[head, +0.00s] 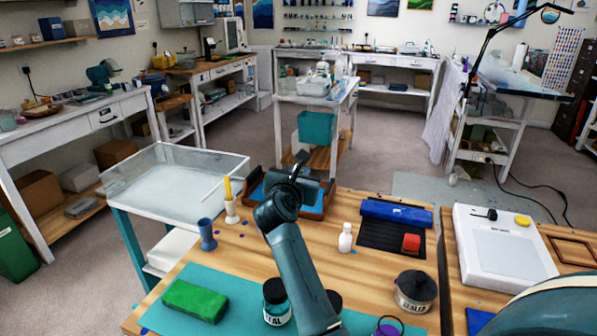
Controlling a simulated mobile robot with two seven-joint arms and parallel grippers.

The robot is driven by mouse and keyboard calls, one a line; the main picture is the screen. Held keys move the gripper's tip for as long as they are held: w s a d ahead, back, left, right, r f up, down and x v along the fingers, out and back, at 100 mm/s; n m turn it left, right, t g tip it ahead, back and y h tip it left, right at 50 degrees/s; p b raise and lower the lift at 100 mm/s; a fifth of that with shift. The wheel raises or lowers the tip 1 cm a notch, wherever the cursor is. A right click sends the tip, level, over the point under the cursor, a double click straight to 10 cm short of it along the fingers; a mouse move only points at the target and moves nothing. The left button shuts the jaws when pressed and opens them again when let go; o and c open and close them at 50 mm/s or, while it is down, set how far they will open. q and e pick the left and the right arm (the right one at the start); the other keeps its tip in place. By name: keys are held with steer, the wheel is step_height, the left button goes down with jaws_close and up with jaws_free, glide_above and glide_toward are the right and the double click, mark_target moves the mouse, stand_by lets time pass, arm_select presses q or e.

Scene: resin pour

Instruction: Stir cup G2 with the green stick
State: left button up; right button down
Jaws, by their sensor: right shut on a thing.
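My right arm rises from the bottom middle over the wooden bench (310,235). Its dark gripper (299,163) is above the far edge of the bench, by a brown-framed tray (318,212) with a blue inside. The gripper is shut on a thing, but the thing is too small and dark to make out. I cannot pick out the green stick or a cup marked G2. A blue cup (207,236) stands on the bench, left of the arm. My left gripper is not in view.
A teal mat (240,290) holds a green block (195,299) and a labelled jar (277,303). A yellow candle-like stick (227,187) stands in a white holder (231,209). A white bottle (345,238), red block (411,243) and SEALER pot (414,292) are to the right.

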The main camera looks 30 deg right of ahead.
arm_select(q)
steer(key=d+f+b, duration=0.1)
steer(key=b, duration=0.2)
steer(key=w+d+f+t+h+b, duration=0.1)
steer(key=b, duration=0.3)
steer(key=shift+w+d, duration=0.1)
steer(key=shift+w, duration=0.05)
arm_select(e)
step_height(320, 180, down, 10)
steer(key=shift+a+r, duration=0.25)
steer(key=shift+a, duration=0.1)
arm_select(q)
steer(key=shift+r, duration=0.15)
arm_select(e)
steer(key=shift+s, duration=0.1)
